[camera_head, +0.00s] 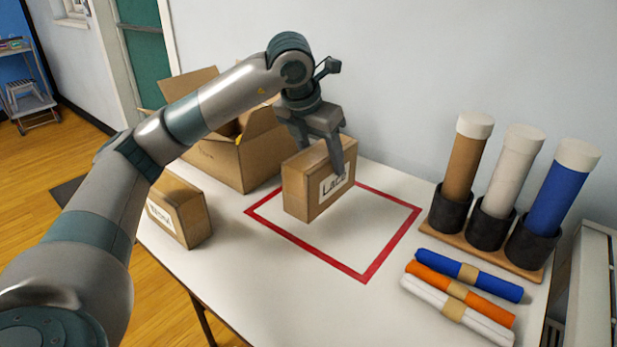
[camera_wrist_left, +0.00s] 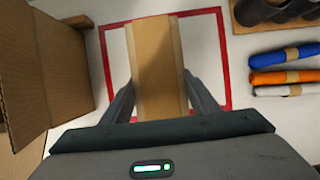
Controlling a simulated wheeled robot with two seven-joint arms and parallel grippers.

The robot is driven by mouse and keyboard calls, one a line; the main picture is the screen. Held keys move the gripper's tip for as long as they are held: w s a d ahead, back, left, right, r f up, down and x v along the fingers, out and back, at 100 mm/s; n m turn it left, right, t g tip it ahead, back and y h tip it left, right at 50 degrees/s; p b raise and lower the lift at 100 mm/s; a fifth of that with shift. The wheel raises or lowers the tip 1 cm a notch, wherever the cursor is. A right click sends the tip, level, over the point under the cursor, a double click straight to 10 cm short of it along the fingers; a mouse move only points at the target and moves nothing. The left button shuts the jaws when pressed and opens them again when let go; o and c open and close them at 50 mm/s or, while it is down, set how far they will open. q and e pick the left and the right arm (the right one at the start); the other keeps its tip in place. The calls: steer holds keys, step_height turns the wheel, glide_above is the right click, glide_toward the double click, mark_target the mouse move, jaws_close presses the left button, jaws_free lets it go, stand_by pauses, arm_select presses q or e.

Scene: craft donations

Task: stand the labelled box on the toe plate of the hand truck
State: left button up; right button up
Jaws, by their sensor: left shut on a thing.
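The labelled box (camera_head: 320,180) is a small brown carton with a white label on its front. My left gripper (camera_head: 325,155) is shut on it from above, one finger on each side. The box is upright over the red square outline on the table, and seems held slightly above the surface. In the left wrist view the box (camera_wrist_left: 158,70) lies between the two fingers (camera_wrist_left: 158,100), its top facing me. The hand truck and its toe plate are not clearly seen in either view. My right gripper is not in view.
Another small labelled carton (camera_head: 178,212) stands at the table's left edge. A large open carton (camera_head: 235,150) stands behind it. At right are capped tubes in a black holder (camera_head: 490,224) and several rolled sheets (camera_head: 463,294). A cart (camera_head: 32,108) stands far left. The table front is clear.

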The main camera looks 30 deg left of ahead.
arm_select(q)
steer(key=a+f, duration=0.2)
steer(key=a, duration=0.1)
steer(key=shift+w+a, duration=0.15)
steer(key=shift+a, duration=0.15)
steer(key=shift+f, duration=0.1)
steer(key=shift+f, duration=1.95)
steer(key=o, duration=1.5)
steer(key=shift+f, duration=0.15)
steer(key=shift+c, duration=0.2)
steer(key=v, duration=1.2)
